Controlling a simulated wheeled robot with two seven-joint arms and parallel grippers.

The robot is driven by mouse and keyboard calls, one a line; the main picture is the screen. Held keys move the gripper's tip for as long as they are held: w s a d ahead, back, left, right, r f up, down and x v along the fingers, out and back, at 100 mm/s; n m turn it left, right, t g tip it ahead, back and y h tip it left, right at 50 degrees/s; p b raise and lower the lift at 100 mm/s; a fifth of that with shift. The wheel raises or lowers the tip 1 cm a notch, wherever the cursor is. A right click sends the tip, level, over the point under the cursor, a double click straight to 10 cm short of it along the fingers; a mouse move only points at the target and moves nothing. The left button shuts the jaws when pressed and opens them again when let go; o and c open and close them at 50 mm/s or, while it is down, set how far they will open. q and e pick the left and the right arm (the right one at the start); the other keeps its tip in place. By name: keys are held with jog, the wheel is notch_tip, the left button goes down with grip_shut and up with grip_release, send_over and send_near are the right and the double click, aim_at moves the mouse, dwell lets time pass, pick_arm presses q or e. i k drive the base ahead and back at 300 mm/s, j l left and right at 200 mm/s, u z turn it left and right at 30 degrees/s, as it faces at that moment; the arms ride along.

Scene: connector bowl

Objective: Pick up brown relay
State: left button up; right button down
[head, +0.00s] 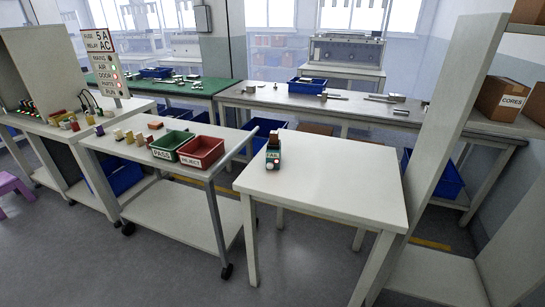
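A red light shows on the front of the device. The device stands near the back left of a white table (335,190). Several small tan and orange-brown pieces also lie on the cart to the left, too small to identify. Neither of my grippers is in view.
A white cart (120,148) holds a green PASS bin (172,140) and a red REJECT bin (201,152). A tall white panel (455,110) rises at the white table's right. The rest of that table is clear. A grey bench (400,112) stands behind.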

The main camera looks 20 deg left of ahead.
aim_at(274, 135)
jog(key=i+j+z, duration=0.3)
jog(key=j, duration=0.3)
jog(key=j+z, duration=0.25)
jog(key=j, duration=0.3)
jog(key=j+z, duration=0.3)
jog(key=j, duration=0.35)
jog(key=z, duration=0.35)
jog(key=i, duration=0.05)
